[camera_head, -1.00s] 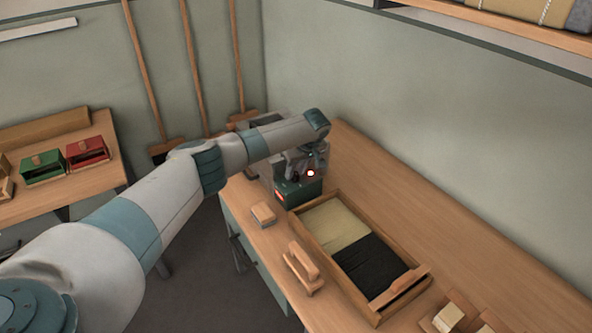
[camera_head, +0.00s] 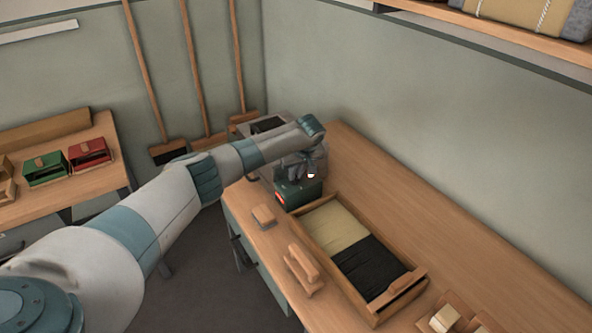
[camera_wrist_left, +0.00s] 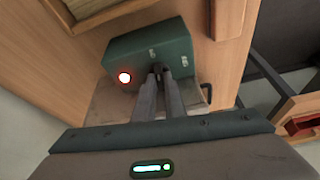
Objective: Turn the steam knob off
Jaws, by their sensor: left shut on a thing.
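The dark green box of the steam unit (camera_head: 301,194) stands at the far left end of the bench; it also shows in the left wrist view (camera_wrist_left: 140,48). A lamp on it (camera_wrist_left: 124,77) glows white with a red rim and is partly covered in the head view. My left gripper (camera_wrist_left: 161,72) is shut on the small dark steam knob (camera_wrist_left: 157,67) at the box's face. The fingers hide most of the knob, so its angle cannot be told. My right gripper is not in view.
The back strip of the bench is clear.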

